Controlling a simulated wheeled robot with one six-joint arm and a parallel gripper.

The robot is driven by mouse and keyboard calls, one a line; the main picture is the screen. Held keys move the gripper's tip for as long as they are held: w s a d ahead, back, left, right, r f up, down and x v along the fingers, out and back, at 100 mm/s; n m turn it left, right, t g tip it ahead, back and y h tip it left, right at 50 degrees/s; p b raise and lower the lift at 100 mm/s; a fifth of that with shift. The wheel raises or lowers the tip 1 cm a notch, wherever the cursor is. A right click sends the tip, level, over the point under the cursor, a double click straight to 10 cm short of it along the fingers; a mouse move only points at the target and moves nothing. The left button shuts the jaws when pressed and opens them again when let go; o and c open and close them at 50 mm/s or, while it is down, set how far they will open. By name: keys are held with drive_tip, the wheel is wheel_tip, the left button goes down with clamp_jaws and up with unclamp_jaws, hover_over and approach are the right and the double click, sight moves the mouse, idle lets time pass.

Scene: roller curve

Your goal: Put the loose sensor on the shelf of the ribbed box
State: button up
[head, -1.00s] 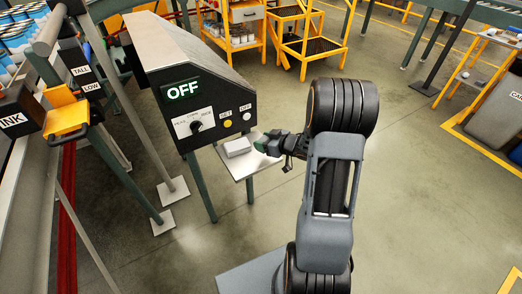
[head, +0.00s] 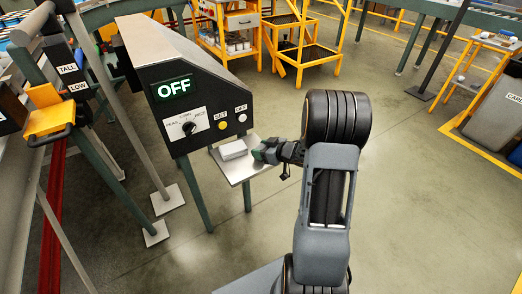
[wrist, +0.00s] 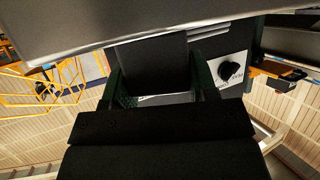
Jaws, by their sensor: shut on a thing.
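The box with the shelf is a dark sloped cabinet (head: 184,107) with a green OFF display, a knob and two buttons. Its ribs cannot be made out in the head view. Its shelf (head: 240,174) is a grey plate on the front. A pale grey block (head: 233,149) lies on the shelf. My gripper (head: 260,154) is at the shelf's right part, just right of that block. In the wrist view its green fingers (wrist: 159,74) are shut on a dark block (wrist: 153,60), seemingly the loose sensor. In the head view my gripper hides it. Whether it touches the shelf cannot be told.
A yellow bracket (head: 47,113) with TALL and LOW labels stands left of the cabinet. Yellow racks (head: 303,50) stand behind. The floor right of the shelf is clear. In the wrist view the knob (wrist: 230,71) is close beyond the right finger.

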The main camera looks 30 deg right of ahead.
drive_tip(key=shift+f, duration=0.15)
drive_tip(key=o, duration=0.9)
